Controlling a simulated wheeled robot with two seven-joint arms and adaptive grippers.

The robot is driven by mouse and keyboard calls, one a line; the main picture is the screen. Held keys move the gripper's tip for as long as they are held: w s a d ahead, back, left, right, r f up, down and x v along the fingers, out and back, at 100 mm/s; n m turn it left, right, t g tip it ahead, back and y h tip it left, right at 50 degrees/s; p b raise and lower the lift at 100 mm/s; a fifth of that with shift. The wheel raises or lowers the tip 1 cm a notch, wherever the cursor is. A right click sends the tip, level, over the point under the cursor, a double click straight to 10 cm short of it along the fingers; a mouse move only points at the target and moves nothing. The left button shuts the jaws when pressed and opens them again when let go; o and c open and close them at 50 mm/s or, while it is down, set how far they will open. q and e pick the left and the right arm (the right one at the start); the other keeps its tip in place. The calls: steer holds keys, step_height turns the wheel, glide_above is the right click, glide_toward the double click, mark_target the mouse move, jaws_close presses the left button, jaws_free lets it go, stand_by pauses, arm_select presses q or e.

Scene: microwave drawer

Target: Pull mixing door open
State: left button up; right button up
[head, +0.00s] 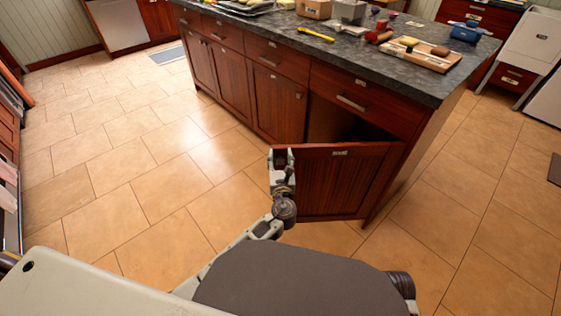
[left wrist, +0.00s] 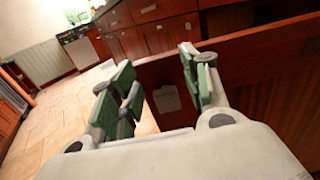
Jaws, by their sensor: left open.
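The mixing door, a reddish-brown wood cabinet door (head: 335,182) at the right end of the kitchen island, stands swung well out from its dark cabinet opening (head: 335,122). My left gripper (head: 283,160) is at the door's free left edge, near its top corner. In the left wrist view the left gripper (left wrist: 160,85) is open, with green pads on its fingers. The door (left wrist: 262,90) shows between and beyond the fingers; I cannot tell whether a finger touches it. My right gripper is not in view.
The island has a dark stone countertop (head: 400,70) with a wooden tray (head: 420,54), a yellow-handled tool (head: 315,34) and other items. Closed drawers (head: 360,95) sit above the doors. The tiled floor (head: 130,170) is clear to the left.

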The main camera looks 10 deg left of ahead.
arm_select(q)
step_height(320, 180, up, 8)
stand_by(0.5)
steer(key=shift+c, duration=0.4)
